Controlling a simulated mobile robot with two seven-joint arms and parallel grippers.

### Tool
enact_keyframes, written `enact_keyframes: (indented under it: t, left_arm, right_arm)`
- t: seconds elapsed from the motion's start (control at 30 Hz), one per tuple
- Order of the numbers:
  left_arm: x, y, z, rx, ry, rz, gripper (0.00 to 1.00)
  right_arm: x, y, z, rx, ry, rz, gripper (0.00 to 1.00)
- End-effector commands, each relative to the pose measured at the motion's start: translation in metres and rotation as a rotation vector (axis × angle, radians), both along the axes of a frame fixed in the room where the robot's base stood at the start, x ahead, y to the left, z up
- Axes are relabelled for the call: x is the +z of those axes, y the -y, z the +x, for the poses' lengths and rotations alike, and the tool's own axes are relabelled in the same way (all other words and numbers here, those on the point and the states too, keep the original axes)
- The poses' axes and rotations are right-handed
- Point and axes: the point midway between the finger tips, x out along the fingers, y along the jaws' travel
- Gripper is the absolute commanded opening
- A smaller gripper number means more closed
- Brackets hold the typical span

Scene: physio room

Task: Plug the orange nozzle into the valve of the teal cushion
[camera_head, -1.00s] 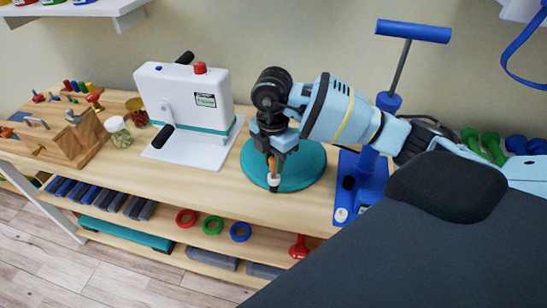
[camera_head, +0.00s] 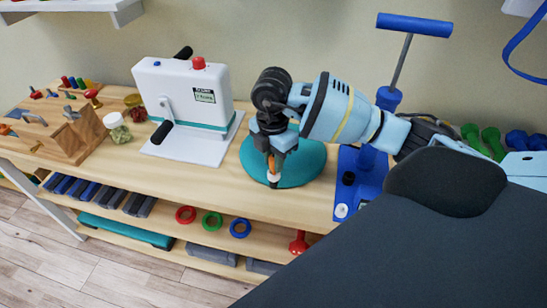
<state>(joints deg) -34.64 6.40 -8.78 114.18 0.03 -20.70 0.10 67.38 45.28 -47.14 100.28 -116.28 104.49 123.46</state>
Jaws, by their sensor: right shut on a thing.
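The teal cushion (camera_head: 308,165) is a round disc lying flat on the wooden bench, right of the white machine. My right gripper (camera_head: 273,170) is over its left front part, pointing down, shut on the orange nozzle (camera_head: 274,166). A pale tip shows below the orange part, low at the cushion's near edge. I cannot tell whether the tip touches the cushion or sits in a valve. The valve is not seen apart from the nozzle and gripper. My left gripper is not in view.
A white hand-crank machine (camera_head: 185,105) stands left of the cushion. A blue pump (camera_head: 362,180) with a T-handle stands close on the right. A wooden peg block (camera_head: 75,135) and small jars are farther left. A dark padded surface (camera_head: 420,245) fills the lower right.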

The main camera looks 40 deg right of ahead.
Motion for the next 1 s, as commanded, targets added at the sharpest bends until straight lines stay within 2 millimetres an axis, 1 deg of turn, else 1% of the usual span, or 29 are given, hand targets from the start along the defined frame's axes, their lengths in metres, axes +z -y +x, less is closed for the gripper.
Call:
enact_keyframes:
  t: [0.63,0.67,0.8,0.83,0.87,1.0]
  left_arm:
    - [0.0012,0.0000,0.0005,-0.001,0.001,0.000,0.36]
    - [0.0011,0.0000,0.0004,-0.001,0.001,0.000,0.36]
    - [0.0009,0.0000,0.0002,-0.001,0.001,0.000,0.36]
    - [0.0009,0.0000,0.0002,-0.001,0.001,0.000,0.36]
    - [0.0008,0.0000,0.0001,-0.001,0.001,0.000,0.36]
    - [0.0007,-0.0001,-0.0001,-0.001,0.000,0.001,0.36]
  right_arm:
    - [-0.0065,0.0001,0.0000,0.000,0.000,-0.001,0.03]
    - [-0.0067,0.0001,0.0001,0.000,0.000,0.000,0.24]
    - [-0.0066,0.0000,0.0001,0.000,0.000,0.000,0.42]
    - [-0.0066,0.0000,0.0001,0.000,0.000,0.000,0.46]
    - [-0.0066,0.0000,0.0001,0.000,0.000,0.000,0.48]
    - [-0.0065,-0.0001,0.0001,0.000,0.000,0.000,0.48]
